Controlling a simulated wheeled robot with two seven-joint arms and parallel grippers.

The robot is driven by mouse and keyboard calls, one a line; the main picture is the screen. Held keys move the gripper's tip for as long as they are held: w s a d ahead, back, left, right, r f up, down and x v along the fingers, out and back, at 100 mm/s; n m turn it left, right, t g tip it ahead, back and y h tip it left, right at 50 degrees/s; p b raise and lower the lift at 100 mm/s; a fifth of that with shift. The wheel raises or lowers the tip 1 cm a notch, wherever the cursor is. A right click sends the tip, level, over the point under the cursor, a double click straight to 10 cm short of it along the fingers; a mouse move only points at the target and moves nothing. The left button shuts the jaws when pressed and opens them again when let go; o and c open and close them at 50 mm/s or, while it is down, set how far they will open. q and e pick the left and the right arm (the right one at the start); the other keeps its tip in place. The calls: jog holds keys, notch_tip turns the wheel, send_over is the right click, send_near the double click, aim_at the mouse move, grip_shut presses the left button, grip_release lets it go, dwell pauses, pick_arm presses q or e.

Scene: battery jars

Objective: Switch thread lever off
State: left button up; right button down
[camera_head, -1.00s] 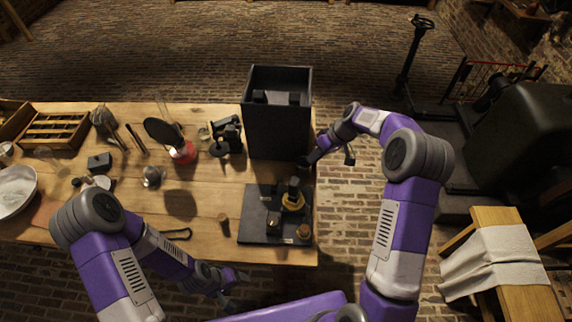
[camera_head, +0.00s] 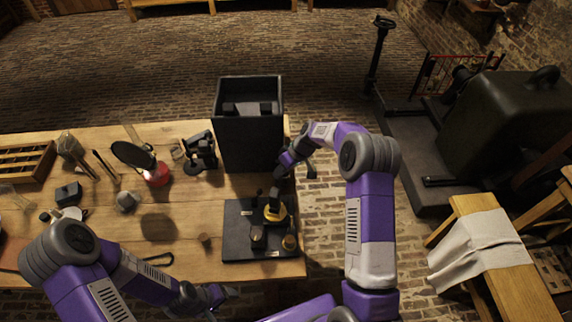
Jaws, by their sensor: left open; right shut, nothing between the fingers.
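A dark flat board (camera_head: 238,213) lies at the right end of the wooden table. It carries a dark upright part on a yellow round base (camera_head: 276,213), with two small jar-like pieces in front. A thread lever cannot be made out clearly at this size. My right gripper (camera_head: 280,173) is shut and empty, just above and behind the board, by the tall black box's lower right corner. Whether it touches anything cannot be told. My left gripper (camera_head: 224,296) is open and empty, low in front of the table's front edge.
A tall open black box (camera_head: 250,142) stands directly behind the board. A round dark mirror-like disc on a red base (camera_head: 157,175) and a small dark instrument (camera_head: 200,153) stand to its left. A cloth-covered bench (camera_head: 485,245) is at right.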

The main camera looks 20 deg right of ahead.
jog(key=shift+s+a+f+p, duration=0.1)
jog(key=shift+s+a+f, duration=0.1)
jog(key=shift+a+f, duration=0.45)
jog(key=shift+s+a+f+p, duration=0.15)
jog(key=shift+a+f, duration=0.25)
jog(key=shift+a, duration=0.5)
jog(key=shift+s+a+f+p, duration=0.1)
jog(key=shift+s+a+f, duration=0.1)
jog(key=shift+a+f, duration=0.45)
jog(key=shift+a+r, duration=0.2)
